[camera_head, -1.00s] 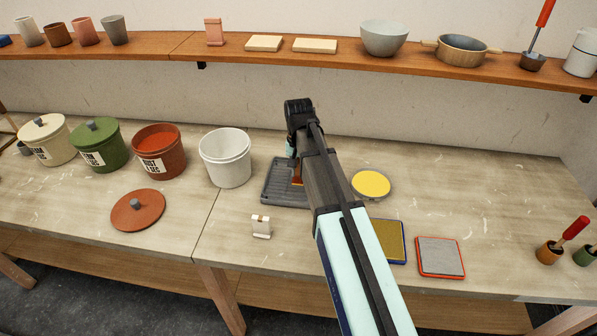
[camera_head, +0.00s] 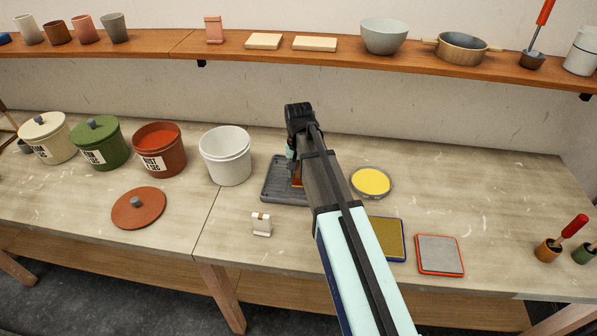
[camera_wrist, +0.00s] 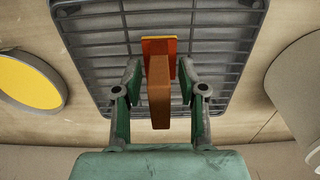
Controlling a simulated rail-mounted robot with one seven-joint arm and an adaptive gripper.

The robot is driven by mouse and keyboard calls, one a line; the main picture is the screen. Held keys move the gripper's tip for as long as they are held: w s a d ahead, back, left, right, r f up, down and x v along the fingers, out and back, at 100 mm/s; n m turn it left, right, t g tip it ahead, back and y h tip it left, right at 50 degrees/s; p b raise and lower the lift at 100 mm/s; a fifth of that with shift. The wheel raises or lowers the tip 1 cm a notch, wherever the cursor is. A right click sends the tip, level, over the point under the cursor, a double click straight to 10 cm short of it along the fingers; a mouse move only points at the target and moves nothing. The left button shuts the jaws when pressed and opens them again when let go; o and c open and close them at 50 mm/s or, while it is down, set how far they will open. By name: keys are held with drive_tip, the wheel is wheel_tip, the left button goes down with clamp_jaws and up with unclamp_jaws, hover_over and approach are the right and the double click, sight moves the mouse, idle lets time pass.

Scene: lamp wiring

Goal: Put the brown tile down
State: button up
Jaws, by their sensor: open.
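The brown tile (camera_wrist: 159,95), an upright brown piece with an orange foot (camera_wrist: 159,46), is on the grey ribbed rack (camera_wrist: 215,62) in the wrist view. My gripper (camera_wrist: 160,78) is open, with one green finger on each side of the tile and gaps visible beside it. In the head view, the grey rack (camera_head: 271,189) lies on the bench and my arm covers its right part. Only a small orange-brown bit of the tile (camera_head: 297,181) shows there beside my arm.
A white bucket (camera_head: 226,160) stands left of the rack, and a yellow-filled round dish (camera_head: 371,181) is to its right. A small white block (camera_head: 261,224) stands in front. An open rust bucket (camera_head: 159,152) and its lid (camera_head: 138,208) are farther left.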

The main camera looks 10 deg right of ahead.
wheel_tip(320, 180, up, 12)
drive_tip(key=b, duration=0.3)
drive_tip(key=shift+r, duration=0.15)
idle(0.5)
